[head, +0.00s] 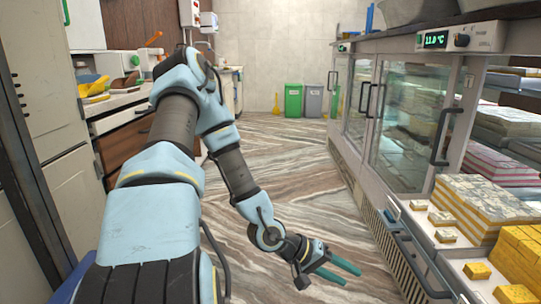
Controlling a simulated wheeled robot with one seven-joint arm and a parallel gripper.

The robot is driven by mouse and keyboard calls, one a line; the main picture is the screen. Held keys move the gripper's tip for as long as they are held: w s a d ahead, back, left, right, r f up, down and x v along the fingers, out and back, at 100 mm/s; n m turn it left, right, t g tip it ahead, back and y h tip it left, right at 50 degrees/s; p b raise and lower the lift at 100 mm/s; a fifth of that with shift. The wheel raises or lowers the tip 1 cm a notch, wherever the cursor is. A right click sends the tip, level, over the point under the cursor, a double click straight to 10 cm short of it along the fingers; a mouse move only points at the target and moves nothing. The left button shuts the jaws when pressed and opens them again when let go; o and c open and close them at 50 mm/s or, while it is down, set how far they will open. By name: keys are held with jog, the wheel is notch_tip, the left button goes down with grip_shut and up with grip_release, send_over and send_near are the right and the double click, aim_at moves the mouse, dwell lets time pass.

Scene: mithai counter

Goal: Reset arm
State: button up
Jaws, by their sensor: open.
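My arm reaches forward from the bottom left in the head view, bends at a raised elbow and comes down toward the right. My gripper (338,272) is at the lower middle, over the striped floor. Its two teal fingers are apart, with nothing between them. It is left of the display counter and touches nothing that I can see.
A glass-door display counter (415,115) with sweets (485,205) on its right-hand trays runs along the right. Drawers (125,145) and a worktop line the left. The striped floor (285,165) between is clear back to a green bin (293,100) and a grey bin (313,101).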

jog(key=w+a+r+t+y, duration=0.1)
jog(key=w+a+r+y, duration=0.15)
jog(key=a, duration=0.45)
jog(key=w+a+r+t+y, duration=0.1)
jog(key=w+a+r+y, duration=0.1)
jog(key=a+y, duration=0.35)
jog(key=w+a+r+t+y, duration=0.1)
jog(key=w+a+r+y, duration=0.1)
jog(key=a, duration=0.7)
jog(key=s+a+r+p, duration=0.2)
jog(key=r+p, duration=0.8)
jog(key=r, duration=0.5)
jog(key=s+a+r+n+g+p, duration=0.1)
jog(key=s+a+r+p, duration=0.1)
jog(key=r+p, duration=0.8)
notch_tip(320, 180, up, 5)
jog(key=shift+a+f+y, duration=0.15)
jog(key=shift+a+y, duration=0.1)
jog(key=shift+y, duration=0.15)
jog(key=shift+o, duration=0.2)
